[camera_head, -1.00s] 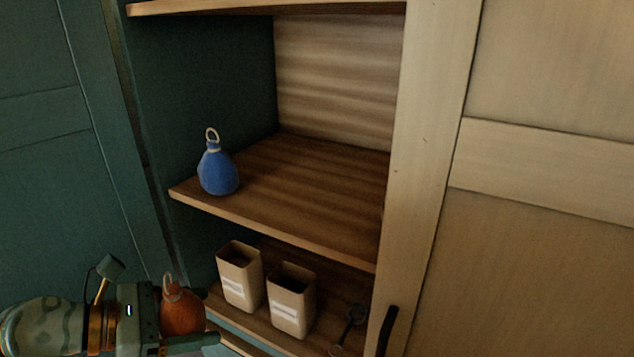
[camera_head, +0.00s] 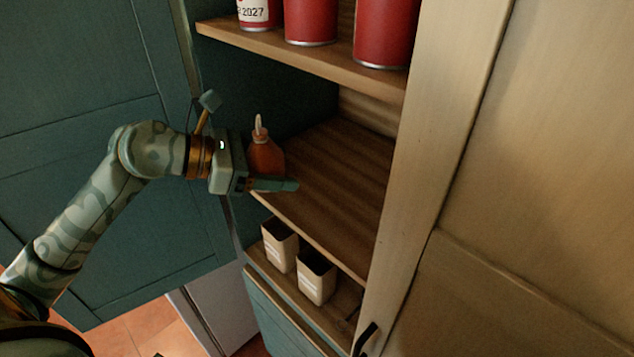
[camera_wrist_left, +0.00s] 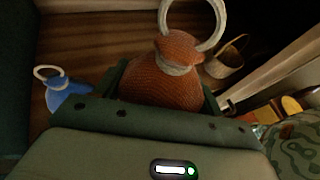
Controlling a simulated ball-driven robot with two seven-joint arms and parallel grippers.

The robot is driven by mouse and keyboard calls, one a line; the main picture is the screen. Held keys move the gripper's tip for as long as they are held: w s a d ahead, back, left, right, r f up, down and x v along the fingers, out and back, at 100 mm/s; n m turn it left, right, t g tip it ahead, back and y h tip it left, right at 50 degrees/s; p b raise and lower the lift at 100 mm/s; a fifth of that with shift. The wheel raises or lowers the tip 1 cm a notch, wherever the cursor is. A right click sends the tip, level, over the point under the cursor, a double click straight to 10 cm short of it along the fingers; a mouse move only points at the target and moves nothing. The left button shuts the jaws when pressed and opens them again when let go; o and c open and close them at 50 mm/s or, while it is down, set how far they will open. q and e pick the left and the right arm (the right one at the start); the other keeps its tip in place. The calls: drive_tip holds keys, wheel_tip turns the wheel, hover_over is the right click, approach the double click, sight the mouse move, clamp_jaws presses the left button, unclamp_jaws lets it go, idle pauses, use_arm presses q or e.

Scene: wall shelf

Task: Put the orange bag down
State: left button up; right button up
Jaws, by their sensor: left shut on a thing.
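The orange bag (camera_head: 265,157) has a pale ring on top and sits upright in my left gripper (camera_head: 273,172), at the left front of the middle shelf (camera_head: 335,185). My left gripper is shut around its body. In the left wrist view the orange bag (camera_wrist_left: 165,75) fills the space between the fingers, ring up. I cannot tell whether its base touches the shelf. A blue bag (camera_wrist_left: 66,92) with a ring is to its left in that view; in the head view it is hidden. My right gripper is not in view.
Red cans (camera_head: 311,20) stand on the upper shelf. Two open beige boxes (camera_head: 316,280) stand on the lower shelf. A cream door or panel (camera_head: 400,180) bounds the right side. The middle shelf is clear right of the bag. A basket-like thing (camera_wrist_left: 226,60) shows in the wrist view.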

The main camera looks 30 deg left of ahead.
use_arm(q)
drive_tip(key=w+d, duration=0.1)
drive_tip(key=w, duration=0.2)
drive_tip(key=p, duration=0.1)
hover_over(310, 200)
drive_tip(key=f, duration=0.3)
drive_tip(key=s+f, duration=0.1)
drive_tip(key=f, duration=0.1)
drive_tip(key=shift+a+f, duration=0.1)
drive_tip(key=shift+f, duration=0.25)
drive_tip(key=shift+w+f, duration=0.4)
drive_tip(key=shift+f, duration=0.2)
drive_tip(key=shift+w+d+f+p, duration=0.1)
drive_tip(key=shift+f+p, duration=0.15)
drive_tip(key=shift+f, duration=0.35)
drive_tip(key=shift+w+d+f+p, duration=0.1)
drive_tip(key=shift+f+p, duration=0.1)
drive_tip(key=shift+f, duration=0.8)
drive_tip(key=shift+s, duration=0.1)
